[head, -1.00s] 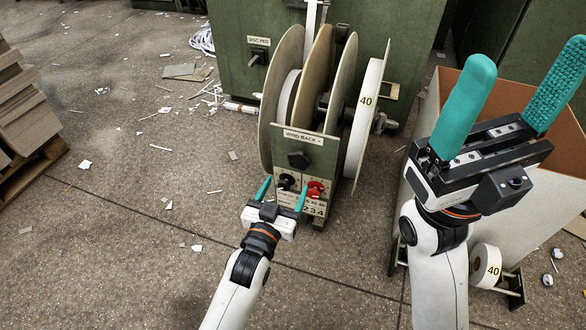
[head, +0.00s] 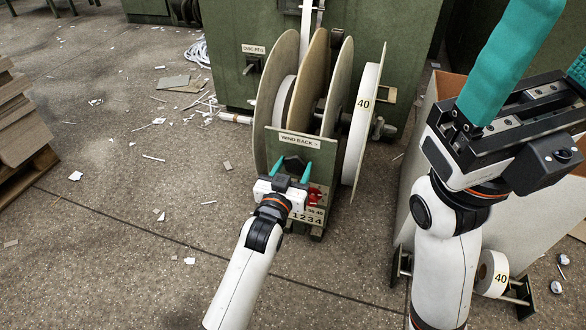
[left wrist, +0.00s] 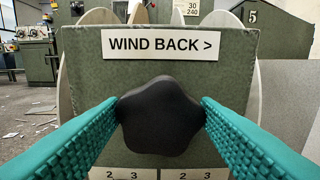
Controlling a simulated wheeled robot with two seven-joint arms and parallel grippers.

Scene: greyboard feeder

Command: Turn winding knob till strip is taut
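The dark lobed winding knob (left wrist: 162,116) sits below the "WIND BACK >" label (left wrist: 164,44) on the green front plate (left wrist: 232,75) of the reel stand. My left gripper (head: 293,168) has its teal fingers on both sides of the knob, their tips meeting its edges in the left wrist view; it looks shut on it. In the head view the fingers partly cover the knob. A pale strip (head: 306,22) runs up from the discs (head: 313,85) at the top; its tension cannot be told. My right gripper (head: 543,65) is open and empty, raised at the right.
A red knob (head: 317,196) sits low on the panel, close to my left gripper. A white reel marked 40 (head: 361,130) stands right of the discs. A large box (head: 428,125) is behind my right arm. Stacked boards (head: 20,130) stand far left; scraps litter the floor.

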